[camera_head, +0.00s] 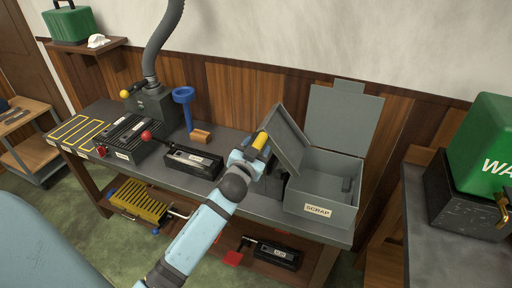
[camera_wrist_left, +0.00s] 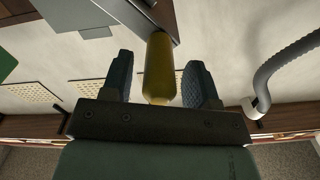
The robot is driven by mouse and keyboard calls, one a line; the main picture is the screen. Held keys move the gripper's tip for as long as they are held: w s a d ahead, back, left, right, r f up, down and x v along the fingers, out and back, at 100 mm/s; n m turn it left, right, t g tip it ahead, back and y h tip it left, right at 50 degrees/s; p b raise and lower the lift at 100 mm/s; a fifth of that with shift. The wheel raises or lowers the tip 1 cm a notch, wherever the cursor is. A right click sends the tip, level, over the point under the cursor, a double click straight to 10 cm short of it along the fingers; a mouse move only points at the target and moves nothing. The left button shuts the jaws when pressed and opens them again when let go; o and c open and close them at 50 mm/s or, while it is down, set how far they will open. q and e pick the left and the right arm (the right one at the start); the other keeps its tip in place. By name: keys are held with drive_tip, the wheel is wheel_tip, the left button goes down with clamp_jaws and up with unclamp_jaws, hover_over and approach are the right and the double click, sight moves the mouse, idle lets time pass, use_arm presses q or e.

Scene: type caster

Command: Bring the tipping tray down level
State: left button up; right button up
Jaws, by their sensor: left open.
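The grey tipping tray (camera_head: 288,137) is tilted steeply, its far end leaning over the left side of the grey scrap box (camera_head: 318,210). Its yellow handle (camera_head: 260,141) sticks out on the left side. My left gripper (camera_head: 251,150) is at this handle. In the left wrist view, the yellow handle (camera_wrist_left: 158,68) stands between the two open fingers of the left gripper (camera_wrist_left: 160,84), with gaps visible on both sides. The grey tray (camera_wrist_left: 105,14) shows at the top there. My right gripper is out of view.
The scrap box's lid (camera_head: 343,117) stands up behind it. To the left on the bench are a black device with a red knob (camera_head: 193,161), a blue funnel stand (camera_head: 184,97) and a wooden block (camera_head: 200,136). A green case (camera_head: 485,140) stands on the right bench.

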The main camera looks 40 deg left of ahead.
use_arm(q)
clamp_jaws()
drive_tip(key=shift+a, duration=0.1)
drive_tip(key=s+a+f+n, duration=0.2)
drive_tip(key=a+f+n, duration=0.8)
drive_tip(key=shift+s, duration=0.35)
idle(0.4)
drive_tip(key=shift+f, duration=0.1)
unclamp_jaws()
drive_tip(key=shift+a, duration=0.15)
